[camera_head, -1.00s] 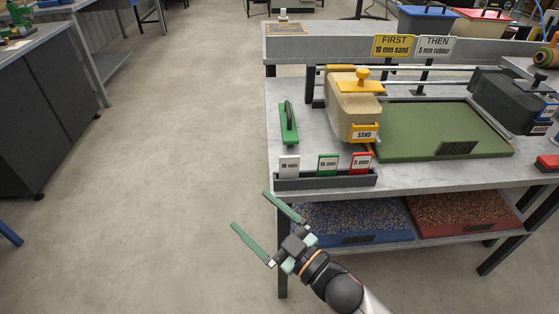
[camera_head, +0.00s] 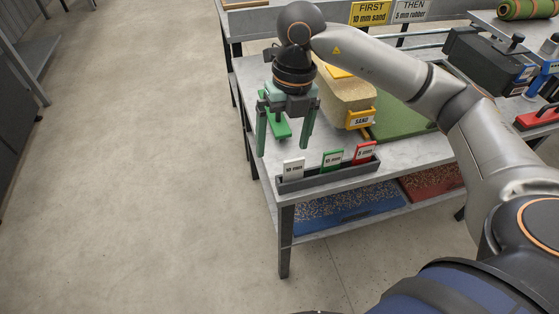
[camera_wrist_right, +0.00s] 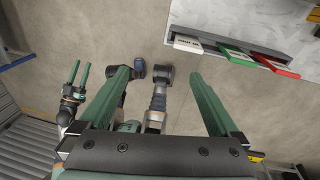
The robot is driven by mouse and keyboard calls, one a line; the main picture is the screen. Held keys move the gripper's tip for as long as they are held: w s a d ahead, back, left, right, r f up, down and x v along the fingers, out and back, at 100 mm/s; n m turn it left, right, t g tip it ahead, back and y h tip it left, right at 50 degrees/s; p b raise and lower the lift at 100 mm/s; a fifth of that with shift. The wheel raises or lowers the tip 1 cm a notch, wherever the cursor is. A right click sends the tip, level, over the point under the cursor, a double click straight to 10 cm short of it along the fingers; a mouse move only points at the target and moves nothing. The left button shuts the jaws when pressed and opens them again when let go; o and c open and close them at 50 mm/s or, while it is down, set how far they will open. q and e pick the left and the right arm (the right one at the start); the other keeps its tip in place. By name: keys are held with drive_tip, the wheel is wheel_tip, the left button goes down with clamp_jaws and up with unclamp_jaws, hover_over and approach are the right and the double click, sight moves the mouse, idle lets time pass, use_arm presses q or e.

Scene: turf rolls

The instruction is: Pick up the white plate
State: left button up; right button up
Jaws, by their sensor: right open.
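The white plate (camera_head: 293,168), labelled 10 mm, stands at the left end of a dark grey rack on the table's front edge.
The rack (camera_head: 328,177) also holds a green plate (camera_head: 333,159) and a red plate (camera_head: 363,152). A green-handled tool (camera_head: 277,128) lies behind my right fingers. The sand box (camera_head: 345,100) and green turf (camera_head: 400,118) are to the right. The floor at left is clear.

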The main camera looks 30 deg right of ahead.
drive_tip(key=w+d+r+h, duration=0.1)
drive_tip(key=d+r+h, duration=0.1)
drive_tip(key=d, duration=0.1)
drive_tip(key=m, duration=0.1)
hover_over(293, 164)
drive_tip(key=f, duration=0.6)
drive_tip(key=shift+w+d+f, duration=0.25)
drive_tip(key=shift+f, duration=3.05)
drive_tip(key=c, duration=1.4)
